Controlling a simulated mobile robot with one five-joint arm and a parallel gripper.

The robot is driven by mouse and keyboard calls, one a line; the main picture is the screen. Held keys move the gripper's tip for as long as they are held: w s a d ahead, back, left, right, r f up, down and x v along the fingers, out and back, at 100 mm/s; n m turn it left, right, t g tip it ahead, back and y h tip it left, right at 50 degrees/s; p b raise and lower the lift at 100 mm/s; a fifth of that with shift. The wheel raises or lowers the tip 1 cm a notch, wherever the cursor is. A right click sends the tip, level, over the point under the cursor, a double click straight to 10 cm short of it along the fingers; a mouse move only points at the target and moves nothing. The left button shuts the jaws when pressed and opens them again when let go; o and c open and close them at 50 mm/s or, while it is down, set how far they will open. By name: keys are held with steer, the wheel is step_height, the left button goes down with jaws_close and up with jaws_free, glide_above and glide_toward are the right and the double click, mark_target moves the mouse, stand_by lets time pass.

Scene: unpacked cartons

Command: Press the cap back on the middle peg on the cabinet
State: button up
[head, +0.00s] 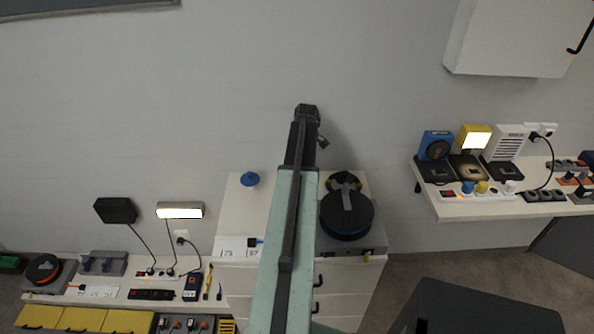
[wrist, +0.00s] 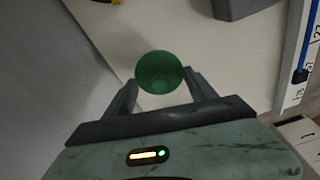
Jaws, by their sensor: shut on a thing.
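My gripper (wrist: 161,82) is shut on a round green cap (wrist: 159,70), which sits between its two fingertips in the wrist view. In the head view my arm reaches up across the white cabinet (head: 238,215), and the cap cannot be made out there. The pale cabinet top (wrist: 225,65) lies beyond the cap in the wrist view; the gap between them cannot be judged. A blue round cap-like piece (head: 250,179) stands at the back left of the cabinet top. I cannot make out the middle peg; my arm hides part of the top.
A black round device (head: 346,214) stands on the cabinet's right side. A numbered strip (head: 237,246) lies at its front left and also shows in the wrist view (wrist: 294,60). A crowded shelf (head: 460,208) is at right, a low bench (head: 62,299) at left.

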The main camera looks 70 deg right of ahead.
steer(key=shift+f+b, duration=0.7)
steer(key=shift+f, duration=0.1)
steer(key=o, duration=1.8)
steer(key=shift+c, duration=0.2)
steer(key=shift+r, duration=0.2)
step_height(320, 180, up, 7)
steer(key=p, duration=0.7)
steer(key=shift+f, duration=0.15)
jaws_close()
